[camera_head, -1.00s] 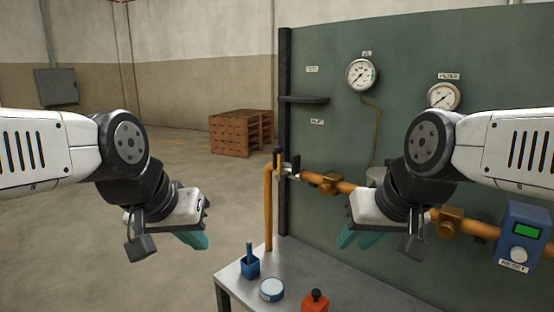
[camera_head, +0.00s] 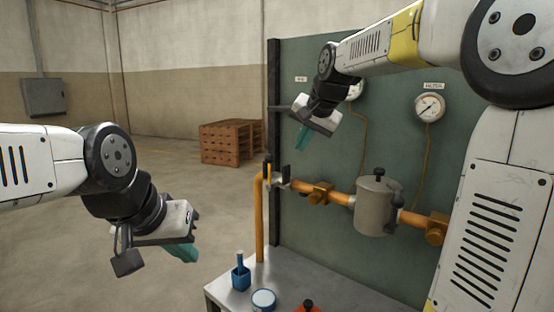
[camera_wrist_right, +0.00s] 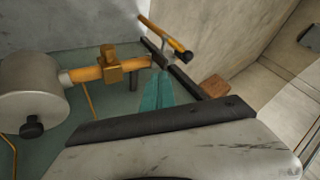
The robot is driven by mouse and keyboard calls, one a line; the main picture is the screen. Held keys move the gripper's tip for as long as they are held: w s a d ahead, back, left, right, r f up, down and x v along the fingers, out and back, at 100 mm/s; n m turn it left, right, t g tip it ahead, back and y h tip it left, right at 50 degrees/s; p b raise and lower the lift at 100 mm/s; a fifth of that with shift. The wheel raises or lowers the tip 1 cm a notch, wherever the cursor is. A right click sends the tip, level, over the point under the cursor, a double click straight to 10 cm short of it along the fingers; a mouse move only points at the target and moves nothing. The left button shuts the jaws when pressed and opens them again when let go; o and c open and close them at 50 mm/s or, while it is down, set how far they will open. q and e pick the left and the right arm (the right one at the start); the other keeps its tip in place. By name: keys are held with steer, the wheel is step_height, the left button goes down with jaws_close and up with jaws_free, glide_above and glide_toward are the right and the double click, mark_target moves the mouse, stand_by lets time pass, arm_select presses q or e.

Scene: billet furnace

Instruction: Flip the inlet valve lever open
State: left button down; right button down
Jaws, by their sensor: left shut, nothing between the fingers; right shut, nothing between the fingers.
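The inlet valve lever (camera_head: 268,170) stands upright at the left end of the orange pipe, by the panel's dark post. In the right wrist view, an orange bar with a dark tip (camera_wrist_right: 180,47), apparently the lever in line with the riser pipe, lies just beyond the fingertips. My right gripper (camera_head: 302,140) is shut and empty, above and slightly right of the lever in the head view, apart from it. Its teal fingers (camera_wrist_right: 158,92) are together in the wrist view. My left gripper (camera_head: 185,252) is shut and empty, low at left, away from the valve.
A grey filter pot (camera_head: 378,207) and brass fittings (camera_head: 318,193) sit along the pipe. The metal table (camera_head: 225,294) below holds a blue cup (camera_head: 240,276) and a round tin (camera_head: 263,300). Wooden crates (camera_head: 228,143) stand far behind. The floor at left is clear.

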steer(key=shift+w+a, duration=0.1)
steer(key=shift+w, duration=0.1)
glide_toward(269, 172)
steer(key=d+f, duration=0.1)
steer(key=w+d+f, duration=0.2)
steer(key=d, duration=0.1)
steer(key=shift+f, duration=0.15)
steer(key=shift+w+a+r, duration=0.25)
steer(key=shift+w+a, duration=0.2)
steer(key=shift+a, duration=0.35)
steer(key=shift+w+a+r, duration=0.3)
steer(key=shift+w+a, duration=0.15)
steer(key=shift+a, duration=0.35)
